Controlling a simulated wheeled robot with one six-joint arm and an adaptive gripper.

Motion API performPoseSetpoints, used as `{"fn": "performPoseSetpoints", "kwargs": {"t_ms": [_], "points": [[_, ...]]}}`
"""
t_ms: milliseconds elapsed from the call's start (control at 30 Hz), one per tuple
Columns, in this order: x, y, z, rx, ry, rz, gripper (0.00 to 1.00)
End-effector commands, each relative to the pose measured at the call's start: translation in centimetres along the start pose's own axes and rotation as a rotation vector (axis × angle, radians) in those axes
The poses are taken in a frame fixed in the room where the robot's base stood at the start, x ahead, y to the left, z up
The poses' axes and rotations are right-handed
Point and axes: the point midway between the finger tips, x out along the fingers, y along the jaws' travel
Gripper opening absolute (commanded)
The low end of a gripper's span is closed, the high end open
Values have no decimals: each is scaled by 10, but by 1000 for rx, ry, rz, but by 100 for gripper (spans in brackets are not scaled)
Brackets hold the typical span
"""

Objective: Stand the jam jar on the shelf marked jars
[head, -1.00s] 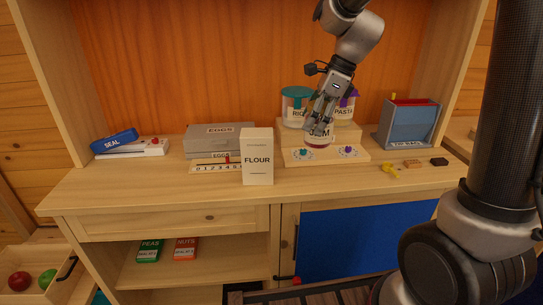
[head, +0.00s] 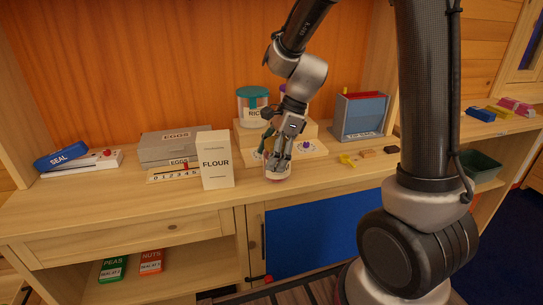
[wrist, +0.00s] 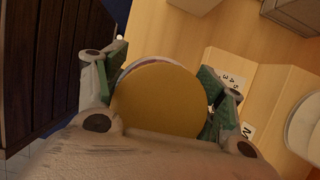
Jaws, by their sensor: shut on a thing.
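The jam jar (head: 277,177), pale with a reddish base, is held upright or nearly so by my gripper (head: 278,163) near the counter's front edge, right of the flour box. My gripper is shut around the jar; its fingers hide much of it and its label. Whether its base touches the counter I cannot tell. In the wrist view the round golden lid (wrist: 160,98) sits between the green finger pads. I see no shelf with a readable jars mark.
A wooden stepped stand (head: 313,150) with a teal-lidded rice jar (head: 253,105) is behind my gripper. The flour box (head: 216,160) stands close on the left. A blue-grey bin (head: 360,117) and small blocks are right. Below are an open shelf (head: 190,268) and a blue panel (head: 312,235).

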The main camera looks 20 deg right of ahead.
Motion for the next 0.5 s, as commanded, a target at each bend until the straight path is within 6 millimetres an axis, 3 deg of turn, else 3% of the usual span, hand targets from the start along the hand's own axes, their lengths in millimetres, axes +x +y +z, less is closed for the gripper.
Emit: {"fn": "performPoseSetpoints", "kwargs": {"t_ms": [367,400,500], "points": [[4,-1,-2,-2,0,-2,23],[4,0,-2,-2,0,-2,76],[4,0,-2,-2,0,-2,91]]}}
